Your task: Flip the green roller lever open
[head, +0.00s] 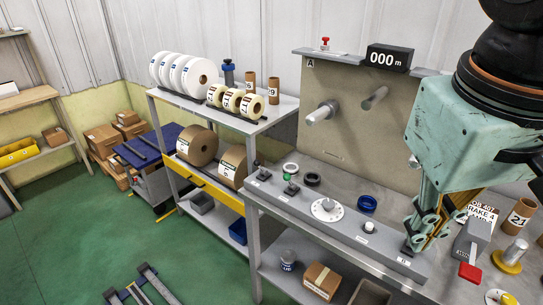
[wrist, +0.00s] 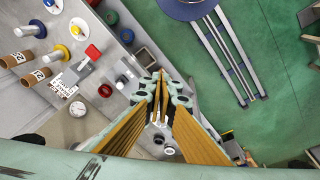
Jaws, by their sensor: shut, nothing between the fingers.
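My gripper (head: 413,244) points down, fingertips together and empty, over the right end of the grey control rail at the bench's front edge. In the wrist view my gripper (wrist: 160,122) is also shut, its fingertips over the rail. My fingers hide part of the rail.
A grey block with a red paddle (head: 470,271) stands right of my gripper, near a yellow-based spool post (head: 508,264) and a cardboard core (head: 519,216). A white dial (head: 326,209) and blue ring (head: 367,204) are to the left. Green floor (wrist: 260,110) lies beyond the bench.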

